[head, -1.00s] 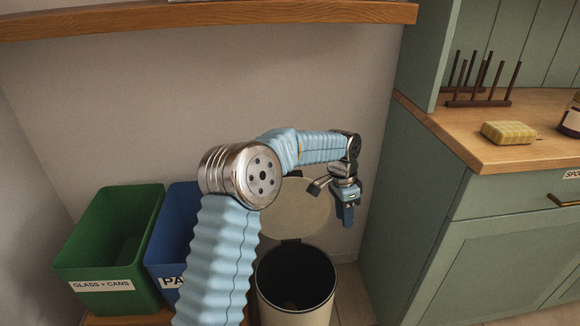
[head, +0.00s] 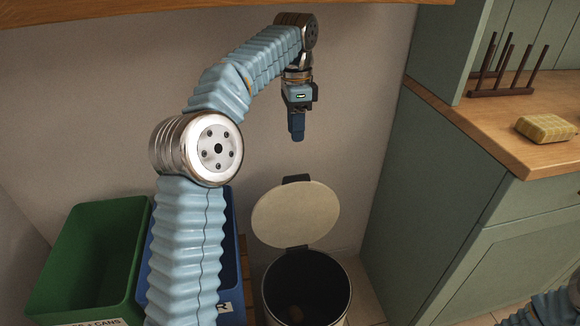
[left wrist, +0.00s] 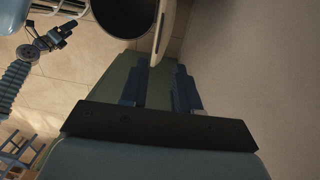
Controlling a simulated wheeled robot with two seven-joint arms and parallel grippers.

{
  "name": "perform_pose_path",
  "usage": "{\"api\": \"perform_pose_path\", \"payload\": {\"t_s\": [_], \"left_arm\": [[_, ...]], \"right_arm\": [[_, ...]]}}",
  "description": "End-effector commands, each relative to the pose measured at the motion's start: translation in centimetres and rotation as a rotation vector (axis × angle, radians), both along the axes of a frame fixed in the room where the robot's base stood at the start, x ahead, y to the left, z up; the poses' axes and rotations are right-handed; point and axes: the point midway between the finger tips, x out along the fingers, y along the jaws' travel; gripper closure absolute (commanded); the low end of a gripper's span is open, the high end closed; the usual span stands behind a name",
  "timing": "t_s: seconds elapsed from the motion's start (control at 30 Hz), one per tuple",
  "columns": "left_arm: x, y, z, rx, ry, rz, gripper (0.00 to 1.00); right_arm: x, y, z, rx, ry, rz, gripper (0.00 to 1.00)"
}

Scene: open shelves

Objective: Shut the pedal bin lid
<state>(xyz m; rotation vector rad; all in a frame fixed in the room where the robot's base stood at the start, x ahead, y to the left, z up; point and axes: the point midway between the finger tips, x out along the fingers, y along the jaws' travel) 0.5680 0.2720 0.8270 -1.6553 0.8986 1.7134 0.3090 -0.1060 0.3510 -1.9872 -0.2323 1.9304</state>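The pedal bin (head: 346,300) is a cream round bin with a dark inside, standing on the floor in the head view. Its round cream lid (head: 295,213) stands open, raised at the back of the bin near the wall. My left gripper (head: 297,137) points down above the lid's top edge, apart from it. In the left wrist view its two fingers (left wrist: 159,90) are apart with nothing held, and the lid (left wrist: 170,30) shows nearly edge-on beside the dark bin opening. My right gripper (left wrist: 66,32) shows small in the left wrist view; its finger state is unclear.
A green bin (head: 55,265) and a blue bin (head: 232,265) stand left of the pedal bin. A green cabinet (head: 430,200) rises close on the right, its wooden top holding a peg rack (head: 500,92) and a yellow sponge (head: 546,128). A wooden shelf (head: 130,14) crosses above.

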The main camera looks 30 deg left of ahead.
Motion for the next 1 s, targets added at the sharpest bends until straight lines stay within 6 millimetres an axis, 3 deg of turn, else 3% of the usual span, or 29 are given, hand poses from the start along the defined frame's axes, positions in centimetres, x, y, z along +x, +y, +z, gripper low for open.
{"api": "perform_pose_path", "payload": {"t_s": [0.2, 0.5, 0.7, 1.0], "left_arm": [[-0.4, -0.2, -5.1, 0.000, 0.004, 0.000, 0.69], [-0.7, -0.5, -10.9, -0.001, 0.003, 0.000, 0.69], [-0.7, -0.5, -12.6, -0.001, 0.001, 0.001, 0.69], [-0.7, -0.5, -12.8, -0.001, 0.001, 0.001, 0.69]], "right_arm": [[0.0, -0.1, -2.2, -0.002, 0.001, -0.004, 0.15], [0.0, -0.2, -3.4, -0.004, 0.000, -0.006, 0.15], [0.0, -0.2, -3.6, -0.004, -0.001, -0.007, 0.15], [0.0, -0.2, -3.6, -0.004, -0.001, -0.007, 0.15]]}}
